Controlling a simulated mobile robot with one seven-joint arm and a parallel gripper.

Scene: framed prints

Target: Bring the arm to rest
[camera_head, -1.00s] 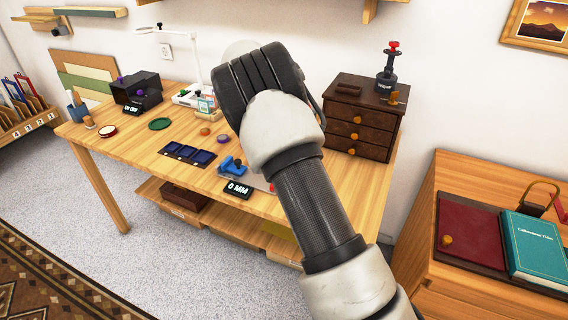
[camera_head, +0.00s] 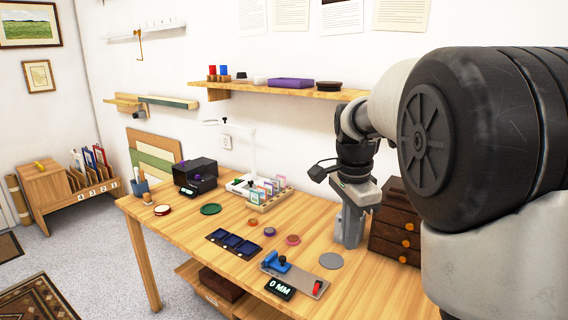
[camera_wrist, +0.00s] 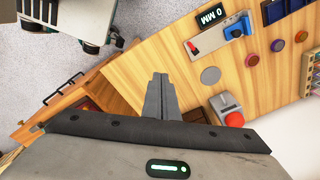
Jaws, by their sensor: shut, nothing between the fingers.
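My arm is bent, with a large dark joint (camera_head: 430,135) close to the camera at the right of the head view. My gripper (camera_head: 348,240) hangs from it, fingers pointing down, over the right part of the wooden workbench (camera_head: 160,225), in front of the dark drawer chest (camera_head: 398,230). In the wrist view my gripper (camera_wrist: 160,78) shows its two fingers closed together with nothing between them. I cannot tell the exact height of the fingertips above the bench.
A grey disc (camera_head: 331,261), a blue-handled gauge (camera_head: 277,263) and a dark blue tray (camera_head: 233,243) lie near the gripper. A red-topped device (camera_wrist: 232,117) shows in the wrist view. A wall shelf (camera_head: 280,89) runs behind. The floor at left is partly clear.

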